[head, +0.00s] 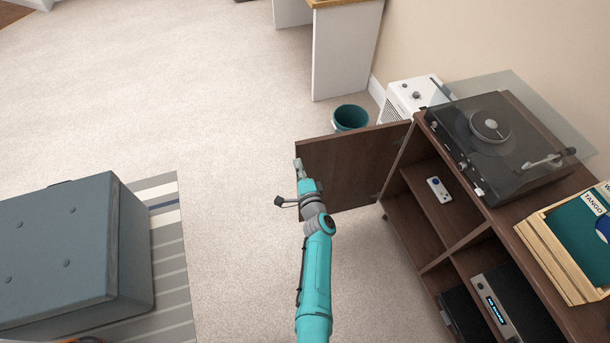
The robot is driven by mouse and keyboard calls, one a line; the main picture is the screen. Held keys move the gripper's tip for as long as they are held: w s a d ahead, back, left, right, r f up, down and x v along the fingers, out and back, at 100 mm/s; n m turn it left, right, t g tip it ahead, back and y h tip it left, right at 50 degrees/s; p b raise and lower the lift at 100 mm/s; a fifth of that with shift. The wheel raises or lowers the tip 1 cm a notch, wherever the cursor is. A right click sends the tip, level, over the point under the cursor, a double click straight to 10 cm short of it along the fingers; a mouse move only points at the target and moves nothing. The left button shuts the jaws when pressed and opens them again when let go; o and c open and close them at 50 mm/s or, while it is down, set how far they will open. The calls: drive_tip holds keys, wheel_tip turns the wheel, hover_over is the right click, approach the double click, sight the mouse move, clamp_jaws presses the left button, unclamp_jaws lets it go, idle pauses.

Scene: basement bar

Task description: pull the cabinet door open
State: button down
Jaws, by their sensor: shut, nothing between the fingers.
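The cabinet (462,250) is dark brown wood and stands at the right of the head view. Its door (345,165) stands wide open, swung out to the left from the far end of the cabinet front. The open compartment shows a shelf with a small white device (438,189) on it. My gripper (298,164) is shut and empty at the free left edge of the door. I cannot tell whether it touches the door. No handle shows on the visible face of the door.
A turntable (500,135) and a wooden record crate (562,262) stand on the cabinet top. A teal bin (351,117) and a white appliance (405,98) stand behind the door. A grey ottoman (70,250) sits on a striped rug (172,285) at left. Carpet between is clear.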

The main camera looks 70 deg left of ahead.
drive_tip(key=shift+a, duration=1.3)
